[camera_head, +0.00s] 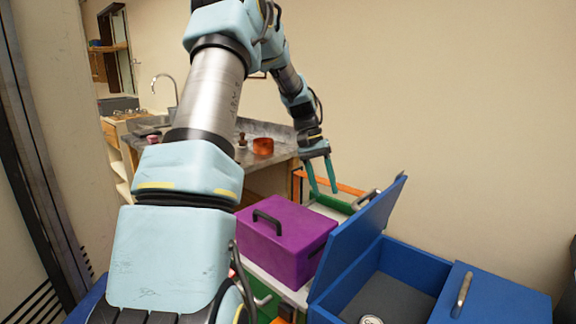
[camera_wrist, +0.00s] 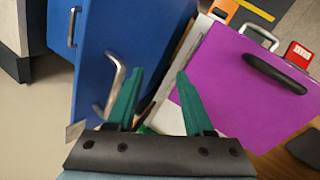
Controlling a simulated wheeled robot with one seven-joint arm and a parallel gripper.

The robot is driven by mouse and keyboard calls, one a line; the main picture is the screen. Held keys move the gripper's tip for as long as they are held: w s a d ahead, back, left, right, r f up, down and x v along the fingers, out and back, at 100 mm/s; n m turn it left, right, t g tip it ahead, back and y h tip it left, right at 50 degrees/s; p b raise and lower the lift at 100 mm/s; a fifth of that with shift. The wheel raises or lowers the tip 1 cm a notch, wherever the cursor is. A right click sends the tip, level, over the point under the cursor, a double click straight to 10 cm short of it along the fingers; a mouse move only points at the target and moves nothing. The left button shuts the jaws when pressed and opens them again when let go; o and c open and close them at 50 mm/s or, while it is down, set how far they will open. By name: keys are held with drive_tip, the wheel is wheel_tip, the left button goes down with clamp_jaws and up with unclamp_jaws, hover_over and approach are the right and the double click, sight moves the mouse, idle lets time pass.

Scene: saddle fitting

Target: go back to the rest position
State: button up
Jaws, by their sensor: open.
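My gripper (camera_head: 323,176) has two green fingers, spread apart with nothing between them. In the head view it hangs above and behind the gap between the purple box and the raised blue lid. In the wrist view my gripper (camera_wrist: 157,85) points between the blue panel (camera_wrist: 115,45) with its metal handle on the left and the purple box (camera_wrist: 240,85) on the right. I cannot tell from the wrist view how close the fingers are to either one.
The purple box (camera_head: 285,240) with a black handle is closed. The blue box (camera_head: 330,300) has its left lid (camera_head: 355,235) raised and a can (camera_head: 371,320) inside; its right lid (camera_head: 500,295) is shut. A counter (camera_head: 275,130) with an orange pot (camera_head: 263,146) stands behind.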

drive_tip(key=s+a+f+n+t+y, duration=0.2)
drive_tip(key=s+a+n+t+y, duration=0.1)
drive_tip(key=s+a, duration=1.3)
drive_tip(key=s+t, duration=0.1)
drive_tip(key=s, duration=0.3)
drive_tip(key=shift+s+a+t, duration=0.3)
drive_tip(key=shift+s+a, duration=0.05)
drive_tip(key=shift+s, duration=0.05)
idle(0.6)
